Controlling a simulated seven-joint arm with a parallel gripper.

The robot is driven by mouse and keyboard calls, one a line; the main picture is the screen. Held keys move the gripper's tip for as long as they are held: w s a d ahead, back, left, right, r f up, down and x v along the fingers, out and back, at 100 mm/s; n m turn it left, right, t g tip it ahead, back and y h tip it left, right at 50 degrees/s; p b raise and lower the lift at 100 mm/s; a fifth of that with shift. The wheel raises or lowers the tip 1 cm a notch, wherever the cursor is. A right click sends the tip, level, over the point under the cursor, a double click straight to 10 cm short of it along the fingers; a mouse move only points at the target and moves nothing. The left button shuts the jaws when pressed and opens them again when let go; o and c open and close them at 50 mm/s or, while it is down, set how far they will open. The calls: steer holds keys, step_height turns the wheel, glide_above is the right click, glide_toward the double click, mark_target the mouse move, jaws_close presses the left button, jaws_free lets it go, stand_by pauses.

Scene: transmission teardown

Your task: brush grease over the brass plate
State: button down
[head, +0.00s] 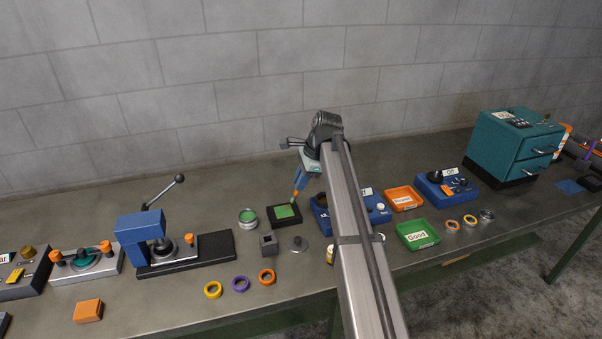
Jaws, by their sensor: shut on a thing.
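A dark square block (272,222) stands on the bench left of my arm, with a green square face (285,211) on top. I take this face for the plate; it looks mostly green, and I cannot make out bare brass at this size. My gripper (301,182) is above and right of it, pointing down. It is shut on a small brush (296,192) with an orange part and a green tip. The tip is at or just above the plate's far right part; I cannot tell whether it touches. A round silver tin (248,224) with green grease inside stands just left of the block.
A grey square block (268,243) and a grey knobbed disc (298,245) stand in front. Yellow, purple and orange rings (267,277) lie near the front edge. A blue press (140,226) is at left. My arm partly hides a blue fixture (320,216) at right.

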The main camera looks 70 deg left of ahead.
steer(key=shift+s+f, duration=0.8)
steer(key=shift+w, duration=0.9)
steer(key=shift+s+r, duration=0.1)
steer(key=shift+r, duration=3.95)
